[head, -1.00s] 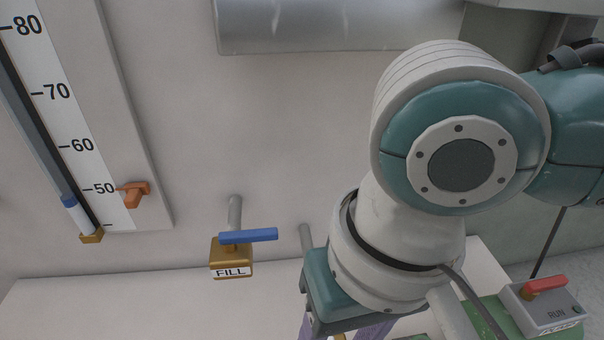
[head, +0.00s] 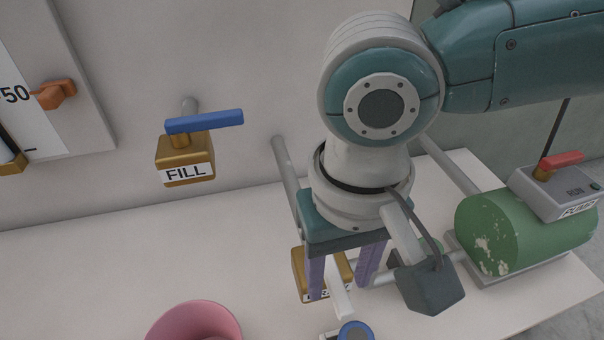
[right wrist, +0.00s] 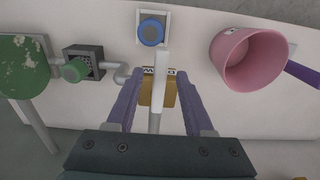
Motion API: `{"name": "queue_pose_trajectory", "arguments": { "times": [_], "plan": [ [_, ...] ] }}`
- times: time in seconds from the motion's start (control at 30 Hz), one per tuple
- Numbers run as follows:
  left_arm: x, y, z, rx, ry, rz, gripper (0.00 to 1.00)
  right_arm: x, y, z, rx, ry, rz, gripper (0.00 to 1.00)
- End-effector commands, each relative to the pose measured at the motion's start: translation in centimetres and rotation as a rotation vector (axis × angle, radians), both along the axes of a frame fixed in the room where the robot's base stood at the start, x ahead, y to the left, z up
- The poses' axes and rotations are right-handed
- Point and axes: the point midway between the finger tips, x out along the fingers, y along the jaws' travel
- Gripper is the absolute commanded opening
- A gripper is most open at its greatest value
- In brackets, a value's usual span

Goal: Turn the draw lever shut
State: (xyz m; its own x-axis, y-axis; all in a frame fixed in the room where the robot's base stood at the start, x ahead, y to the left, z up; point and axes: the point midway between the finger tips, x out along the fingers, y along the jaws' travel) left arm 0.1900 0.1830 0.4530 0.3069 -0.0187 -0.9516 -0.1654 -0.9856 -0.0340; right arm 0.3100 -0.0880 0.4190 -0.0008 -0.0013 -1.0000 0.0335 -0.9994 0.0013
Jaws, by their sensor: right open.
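The draw valve is a brass block (head: 300,268) with a partly hidden label, low in the middle of the head view. Its white lever (head: 341,300) points toward the front. My right gripper (head: 340,288) points down over the valve, open, with one purple finger on each side of the lever. In the right wrist view the white lever (right wrist: 161,80) runs lengthwise between the open fingers (right wrist: 159,76), with the brass block (right wrist: 171,93) behind it. I cannot tell whether a finger touches the lever. My left gripper is out of view.
The FILL valve (head: 185,160) with a blue lever (head: 205,121) is on the left. A pink pot (head: 195,325) stands at the front, near a blue round knob (head: 355,331). A green pump (head: 520,235) with a red-handled switch box (head: 555,190) is on the right.

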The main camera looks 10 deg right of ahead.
Motion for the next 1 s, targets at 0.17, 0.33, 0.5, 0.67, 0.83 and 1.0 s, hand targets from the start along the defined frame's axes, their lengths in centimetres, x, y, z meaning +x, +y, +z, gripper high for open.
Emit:
{"name": "queue_pose_trajectory", "arguments": {
  "times": [0.17,0.33,0.5,0.67,0.83,1.0],
  "plan": [
    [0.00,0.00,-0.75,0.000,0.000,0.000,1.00,0.03,0.02,-0.92,0.001,-0.001,0.000,0.53],
    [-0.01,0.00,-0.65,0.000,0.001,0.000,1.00,0.02,0.03,-0.83,0.001,-0.001,0.000,0.53],
    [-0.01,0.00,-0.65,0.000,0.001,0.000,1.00,0.01,0.02,-0.83,0.001,0.000,0.001,0.38],
    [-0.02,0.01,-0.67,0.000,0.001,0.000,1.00,0.00,0.02,-0.84,0.001,0.000,0.001,0.20],
    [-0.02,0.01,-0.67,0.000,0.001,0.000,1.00,0.00,0.01,-0.84,0.000,0.000,0.000,0.01],
    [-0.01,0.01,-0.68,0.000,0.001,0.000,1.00,0.00,0.01,-0.84,0.000,0.000,0.000,0.00]
  ]
}}
